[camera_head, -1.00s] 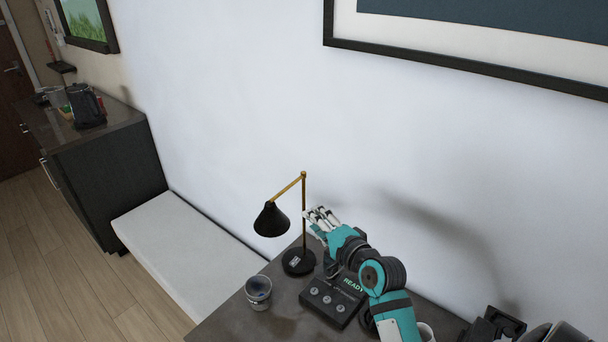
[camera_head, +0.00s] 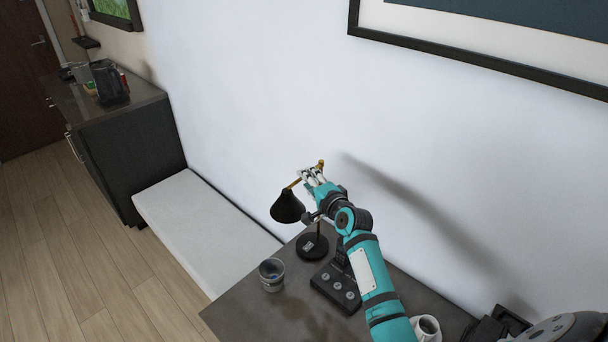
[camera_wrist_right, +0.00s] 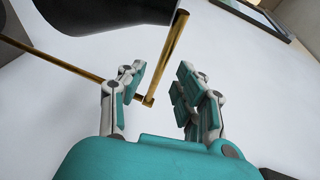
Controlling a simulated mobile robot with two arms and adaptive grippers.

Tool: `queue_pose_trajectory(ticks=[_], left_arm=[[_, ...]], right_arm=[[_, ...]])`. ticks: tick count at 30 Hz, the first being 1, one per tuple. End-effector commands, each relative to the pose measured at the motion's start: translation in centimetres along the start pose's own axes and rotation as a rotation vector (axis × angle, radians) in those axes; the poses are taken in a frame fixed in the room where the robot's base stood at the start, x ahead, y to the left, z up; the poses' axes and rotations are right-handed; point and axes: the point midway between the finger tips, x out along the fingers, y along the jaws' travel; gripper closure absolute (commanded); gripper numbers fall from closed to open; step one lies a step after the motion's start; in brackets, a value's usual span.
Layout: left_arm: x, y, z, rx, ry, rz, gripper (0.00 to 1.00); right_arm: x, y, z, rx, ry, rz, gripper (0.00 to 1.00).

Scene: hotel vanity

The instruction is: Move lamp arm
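The desk lamp has a black cone shade (camera_head: 287,207), a brass arm (camera_head: 294,184) and a round black base (camera_head: 312,247) on the dark table. My right gripper (camera_head: 312,174) is at the brass arm, just right of the shade, and hides part of the arm and post. In the right wrist view, the fingers of my right gripper (camera_wrist_right: 158,88) are apart. The brass arm (camera_wrist_right: 168,55) shows in the gap between them, with the black shade (camera_wrist_right: 100,12) above. I cannot tell whether a finger touches the arm. My left gripper is not in view.
A small cup (camera_head: 271,275) stands at the table's (camera_head: 240,312) left side. A black control box (camera_head: 337,288) sits partly behind my right arm, and a white mug (camera_head: 427,328) is right of it. The white wall is close behind the lamp. A white bench (camera_head: 205,222) is left.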

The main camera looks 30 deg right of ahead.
Motion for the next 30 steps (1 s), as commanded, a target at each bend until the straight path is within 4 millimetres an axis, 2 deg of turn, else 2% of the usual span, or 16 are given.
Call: queue_pose_trajectory(ticks=[3,7,18,20,26,30], left_arm=[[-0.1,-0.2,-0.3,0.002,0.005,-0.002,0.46],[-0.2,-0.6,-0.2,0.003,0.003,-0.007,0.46],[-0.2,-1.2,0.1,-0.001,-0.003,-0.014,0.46],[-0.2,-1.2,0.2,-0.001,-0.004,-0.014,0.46],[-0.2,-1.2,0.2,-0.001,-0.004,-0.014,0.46],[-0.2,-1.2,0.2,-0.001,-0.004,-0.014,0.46]], right_arm=[[1.6,0.0,-0.1,0.000,0.000,0.001,0.67],[2.7,0.0,0.0,0.000,0.000,0.000,0.67],[3.2,0.0,0.0,0.000,0.001,0.000,0.67],[3.1,0.0,0.0,0.000,0.001,0.000,0.72],[3.1,0.0,0.0,0.000,0.001,0.000,0.98],[3.1,0.1,0.0,0.000,0.000,0.001,1.00]])
